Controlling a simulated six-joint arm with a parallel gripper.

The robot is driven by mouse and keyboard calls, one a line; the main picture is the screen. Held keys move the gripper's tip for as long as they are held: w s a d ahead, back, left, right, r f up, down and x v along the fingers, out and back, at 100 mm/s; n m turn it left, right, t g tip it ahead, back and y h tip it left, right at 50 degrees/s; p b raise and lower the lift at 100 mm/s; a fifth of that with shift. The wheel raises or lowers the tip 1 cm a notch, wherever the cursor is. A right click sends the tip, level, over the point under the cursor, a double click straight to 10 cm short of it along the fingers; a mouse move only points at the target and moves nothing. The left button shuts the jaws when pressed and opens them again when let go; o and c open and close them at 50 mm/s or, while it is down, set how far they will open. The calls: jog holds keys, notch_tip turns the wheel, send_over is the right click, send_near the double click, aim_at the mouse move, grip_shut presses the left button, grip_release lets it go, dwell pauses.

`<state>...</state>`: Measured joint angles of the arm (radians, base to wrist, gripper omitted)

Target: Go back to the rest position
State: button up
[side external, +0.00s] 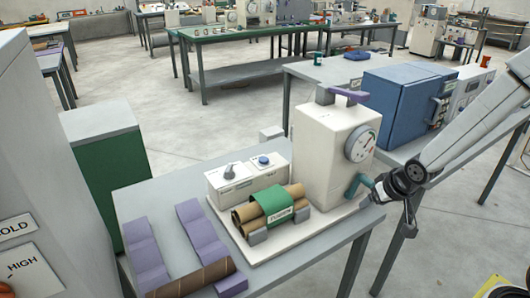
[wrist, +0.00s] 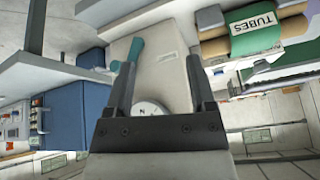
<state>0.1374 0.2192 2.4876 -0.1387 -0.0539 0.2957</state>
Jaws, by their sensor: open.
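The white winder (side external: 318,150) stands on the grey table, with a round gauge (side external: 360,146), a purple lever (side external: 345,95) on top and a teal handle (side external: 358,181) low on its right side. My gripper (side external: 375,190) is just right of the teal handle; I cannot tell from the side whether it touches. In the wrist view my gripper (wrist: 160,75) is open, its two dark fingers apart and no object clasped. The teal handle (wrist: 135,50) shows beside the left finger, and the gauge (wrist: 150,107) is partly hidden behind the gripper body.
Brown tubes with a green TUBES band (side external: 272,203) sit in front of the winder. A box with a knob and blue button (side external: 248,180) is behind them. Purple supports (side external: 200,228) and a loose brown tube (side external: 197,279) lie left. A blue cabinet (side external: 400,105) stands behind.

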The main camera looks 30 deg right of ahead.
jog(key=s+a+r+n+g, duration=0.2)
jog(key=s+a+n+g, duration=0.1)
jog(key=s, duration=0.3)
jog(key=shift+s+a+r+y, duration=0.3)
jog(key=shift+a, duration=0.55)
